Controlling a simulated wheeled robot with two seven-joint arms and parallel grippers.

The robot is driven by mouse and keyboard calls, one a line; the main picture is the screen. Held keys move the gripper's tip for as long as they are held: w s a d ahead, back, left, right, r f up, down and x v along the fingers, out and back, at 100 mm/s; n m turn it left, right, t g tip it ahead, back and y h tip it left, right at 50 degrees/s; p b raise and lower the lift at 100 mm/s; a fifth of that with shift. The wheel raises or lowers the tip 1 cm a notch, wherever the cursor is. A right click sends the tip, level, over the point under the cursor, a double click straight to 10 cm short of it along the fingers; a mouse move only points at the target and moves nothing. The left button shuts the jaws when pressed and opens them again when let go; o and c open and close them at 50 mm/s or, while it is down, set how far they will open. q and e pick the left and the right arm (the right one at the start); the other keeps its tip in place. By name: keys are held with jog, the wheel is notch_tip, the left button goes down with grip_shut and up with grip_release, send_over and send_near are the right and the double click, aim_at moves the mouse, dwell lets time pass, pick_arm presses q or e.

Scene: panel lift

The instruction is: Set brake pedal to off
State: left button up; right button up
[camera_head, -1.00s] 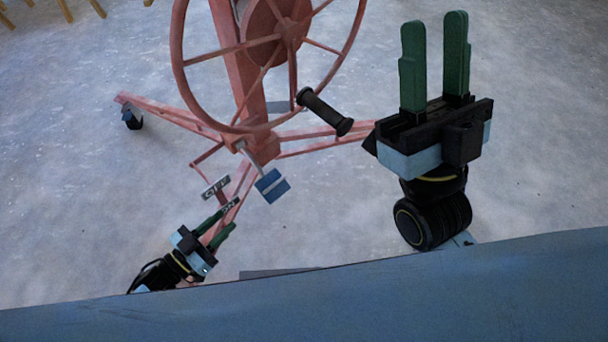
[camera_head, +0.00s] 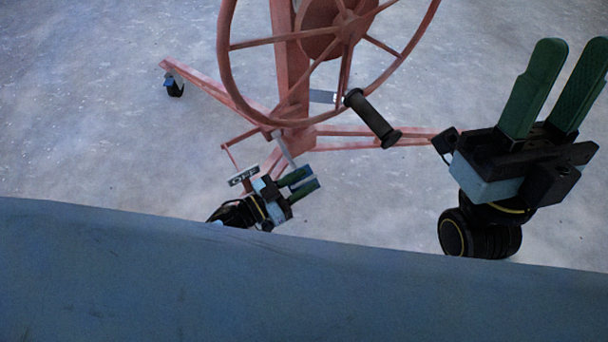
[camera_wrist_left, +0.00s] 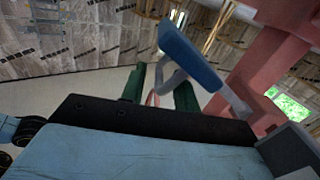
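The red panel lift (camera_head: 292,75) stands ahead, with a small OFF plate (camera_head: 243,176) low on its near side. A blue pedal pad (camera_head: 311,186) shows partly behind my left gripper's fingers in the head view. In the left wrist view the blue pad (camera_wrist_left: 190,57) sits on a bent grey bracket, just beyond and above the fingers. My left gripper (camera_head: 306,178) is open around no clear object; whether a finger touches the pad or bracket, I cannot tell. The ON plate is hidden. My right gripper (camera_head: 574,62) is open and empty, high on the right.
The lift's large red wheel (camera_head: 226,50) with its black handle (camera_head: 372,118) stands above the pedal area, left of my right gripper. Red legs spread over the floor, one ending in a caster (camera_head: 174,87). The grey floor (camera_head: 90,130) at left is clear.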

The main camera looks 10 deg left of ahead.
pick_arm(q)
jog(key=shift+w+d, duration=0.15)
jog(key=shift+d, duration=0.1)
jog(key=c, duration=0.6)
grip_shut()
jog(key=shift+s, duration=0.2)
